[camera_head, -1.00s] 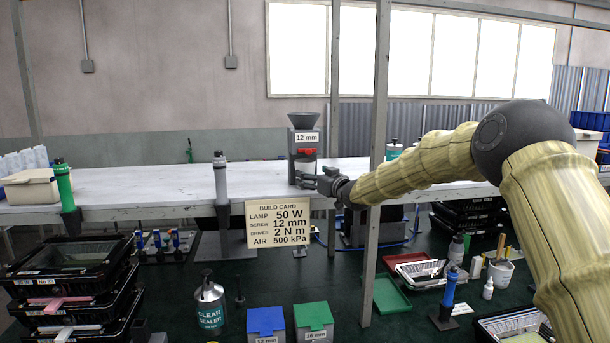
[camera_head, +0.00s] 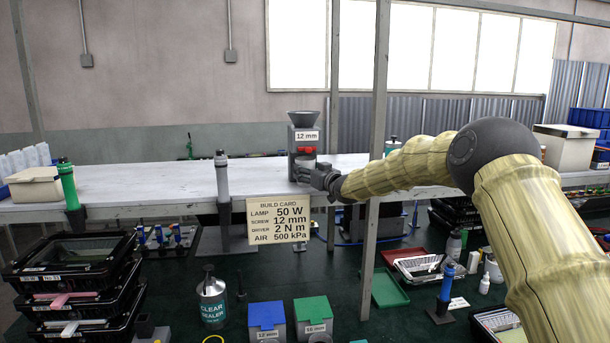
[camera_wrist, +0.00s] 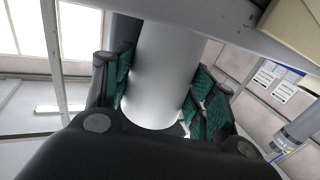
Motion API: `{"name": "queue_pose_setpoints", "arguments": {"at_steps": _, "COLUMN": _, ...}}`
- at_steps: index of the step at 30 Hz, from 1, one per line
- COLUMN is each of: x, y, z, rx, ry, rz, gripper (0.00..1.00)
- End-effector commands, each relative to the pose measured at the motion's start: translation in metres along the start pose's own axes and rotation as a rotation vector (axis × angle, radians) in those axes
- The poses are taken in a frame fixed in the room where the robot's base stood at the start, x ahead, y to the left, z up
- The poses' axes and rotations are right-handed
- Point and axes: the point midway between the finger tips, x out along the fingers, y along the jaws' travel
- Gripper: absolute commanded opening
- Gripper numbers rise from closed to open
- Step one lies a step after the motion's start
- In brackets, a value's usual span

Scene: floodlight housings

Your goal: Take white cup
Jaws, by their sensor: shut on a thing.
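The white cup (camera_wrist: 160,75) fills the middle of the wrist view, between the green-padded fingers of my gripper (camera_wrist: 165,98), which is shut on its sides. In the head view the cup (camera_head: 306,160) is a small pale shape just below the red part of the grey 12 mm dispenser (camera_head: 306,137). My gripper (camera_head: 308,173) reaches it from the right, and its fingers partly cover the cup. I cannot tell whether the cup touches the shelf or the dispenser.
The white shelf (camera_head: 140,182) runs across the back. A metal post (camera_head: 378,120) stands close to my forearm. A grey-capped tool (camera_head: 221,180) and the build card (camera_head: 279,220) are left of the gripper. Bins and trays crowd the lower bench.

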Motion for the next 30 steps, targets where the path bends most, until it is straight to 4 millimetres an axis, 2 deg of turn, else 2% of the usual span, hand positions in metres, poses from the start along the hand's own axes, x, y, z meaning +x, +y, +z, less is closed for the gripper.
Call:
{"name": "queue_pose_setpoints", "arguments": {"at_steps": 2, "x": 0.0, "y": 0.0, "z": 0.0, "rx": 0.0, "ry": 0.0, "rz": 0.0, "gripper": 0.37}}
{"name": "queue_pose_setpoints", "arguments": {"at_steps": 11, "x": 0.0, "y": 0.0, "z": -0.002, "rx": 0.0, "ry": 0.001, "rz": 0.0, "gripper": 0.37}}
{"name": "queue_pose_setpoints", "arguments": {"at_steps": 17, "x": 0.0, "y": 0.0, "z": -0.015, "rx": -0.001, "ry": 0.002, "rz": 0.0, "gripper": 0.37}}
{"name": "queue_pose_setpoints", "arguments": {"at_steps": 23, "x": -0.022, "y": 0.0, "z": -0.013, "rx": 0.001, "ry": 0.001, "rz": 0.0, "gripper": 0.37}}
{"name": "queue_pose_setpoints", "arguments": {"at_steps": 30, "x": -0.066, "y": 0.0, "z": -0.013, "rx": 0.0, "ry": 0.001, "rz": 0.0, "gripper": 0.37}}
